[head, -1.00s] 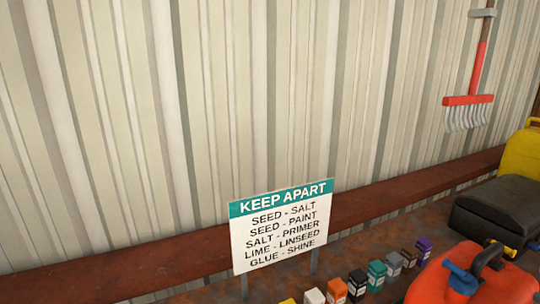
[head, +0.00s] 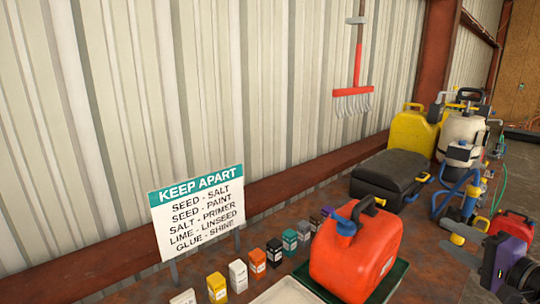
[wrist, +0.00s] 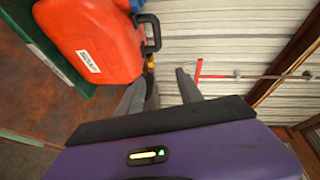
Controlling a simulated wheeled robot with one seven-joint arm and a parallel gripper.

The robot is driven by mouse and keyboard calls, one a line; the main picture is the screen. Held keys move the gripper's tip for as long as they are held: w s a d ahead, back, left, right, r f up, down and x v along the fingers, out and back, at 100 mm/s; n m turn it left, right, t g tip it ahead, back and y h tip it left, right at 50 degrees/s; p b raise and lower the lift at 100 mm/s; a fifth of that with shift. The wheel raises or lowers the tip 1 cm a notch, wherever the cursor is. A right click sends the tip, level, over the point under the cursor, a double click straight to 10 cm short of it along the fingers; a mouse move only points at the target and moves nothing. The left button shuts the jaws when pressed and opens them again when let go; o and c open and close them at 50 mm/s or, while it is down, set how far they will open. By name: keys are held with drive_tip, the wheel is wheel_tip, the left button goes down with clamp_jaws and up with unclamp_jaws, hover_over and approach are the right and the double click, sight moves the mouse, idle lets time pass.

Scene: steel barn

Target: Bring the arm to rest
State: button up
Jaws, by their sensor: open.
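My gripper (wrist: 166,82) shows in the wrist view with its two grey fingers apart and nothing seen between them. Its purple body fills the bottom of that view. In the head view, a purple and black part of my arm (head: 508,262) shows at the lower right edge, clear of the bench. The red can (head: 358,252) stands upright in a dark green tray (head: 392,282). The can also shows at the upper left of the wrist view (wrist: 85,40), left of the fingers.
A "KEEP APART" sign (head: 197,213) and a row of small boxes (head: 257,263) stand left of the can. A black case (head: 390,178), a yellow can (head: 408,128) and a white sprayer tank (head: 461,135) stand behind. A red-headed fork (head: 354,92) hangs on the wall.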

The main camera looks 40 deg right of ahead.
drive_tip(key=s+d+g+h, duration=0.2)
drive_tip(key=d+h, duration=0.2)
drive_tip(key=h, duration=0.1)
drive_tip(key=w+a+f+n+h, duration=0.1)
drive_tip(key=a+f+n, duration=0.35)
drive_tip(key=a, duration=0.55)
drive_tip(key=w+a+f+n, duration=0.1)
drive_tip(key=a+f+n, duration=0.3)
drive_tip(key=a, duration=0.7)
drive_tip(key=s+a+f+n+y, duration=0.2)
drive_tip(key=s+a+n+y, duration=0.1)
drive_tip(key=a, duration=0.5)
drive_tip(key=s+a+f+n+y, duration=0.2)
drive_tip(key=s+a+n+y, duration=0.2)
drive_tip(key=a, duration=0.4)
drive_tip(key=s+a+f+n+t+y, duration=0.1)
drive_tip(key=s+a+f+n+y, duration=0.2)
drive_tip(key=a, duration=0.5)
drive_tip(key=shift+s+a+n+y, duration=0.4)
drive_tip(key=shift+n+y, duration=0.35)
drive_tip(key=shift+y, duration=0.05)
